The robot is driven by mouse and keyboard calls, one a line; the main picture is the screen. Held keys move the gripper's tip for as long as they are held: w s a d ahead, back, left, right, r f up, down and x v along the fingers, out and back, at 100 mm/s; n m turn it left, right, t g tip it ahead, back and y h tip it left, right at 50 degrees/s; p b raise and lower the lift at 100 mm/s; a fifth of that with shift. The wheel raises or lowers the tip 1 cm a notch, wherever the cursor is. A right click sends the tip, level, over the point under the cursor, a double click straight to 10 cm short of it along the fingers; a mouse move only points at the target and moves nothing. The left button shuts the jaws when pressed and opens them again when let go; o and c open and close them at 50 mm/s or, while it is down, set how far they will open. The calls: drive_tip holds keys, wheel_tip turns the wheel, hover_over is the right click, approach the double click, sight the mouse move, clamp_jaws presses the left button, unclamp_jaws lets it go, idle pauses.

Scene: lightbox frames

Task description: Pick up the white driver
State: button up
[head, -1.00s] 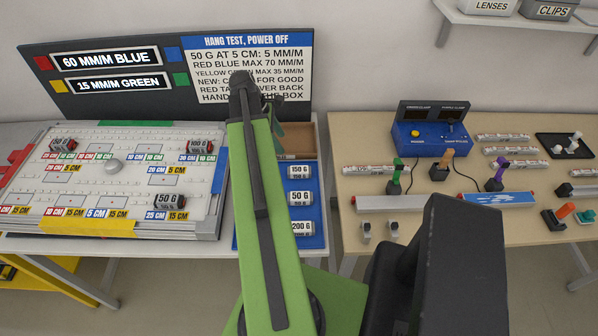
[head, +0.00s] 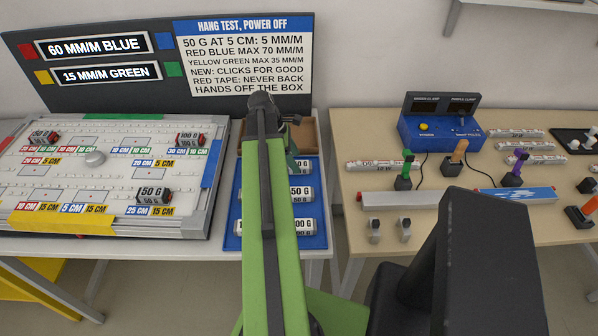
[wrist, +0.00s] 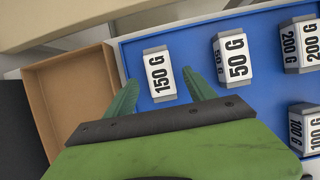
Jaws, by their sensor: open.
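I cannot clearly single out a white driver. The likeliest candidate is a small white piece (head: 591,139) on the black mat at the far right, cut by the picture edge. Handled tools stand in dark holders on the right table: a green one (head: 407,163), a tan one (head: 458,151) and a purple one (head: 517,163). My gripper (wrist: 158,92) is open and empty.
A brown open box (wrist: 75,88) lies beside the tray. The right table also holds a blue device (head: 425,133), long white labelled bars (head: 383,166) and a grey bar (head: 399,200). A gap separates the tables. A frame board (head: 100,178) fills the left table.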

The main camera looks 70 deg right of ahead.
drive_tip(key=b+x, duration=0.1)
drive_tip(key=x, duration=0.2)
drive_tip(key=shift+w, duration=0.1)
drive_tip(key=shift+r, duration=0.25)
clamp_jaws()
drive_tip(key=shift+r, duration=0.1)
wheel_tip(320, 180, up, 4)
drive_tip(key=p, duration=0.4)
drive_tip(key=shift+r, duration=0.1)
drive_tip(key=s+a+r+p, duration=0.2)
drive_tip(key=s+r+p, duration=0.4)
drive_tip(key=s, duration=0.5)
drive_tip(key=shift+s+a+p, duration=0.15)
drive_tip(key=shift+a+p, duration=0.2)
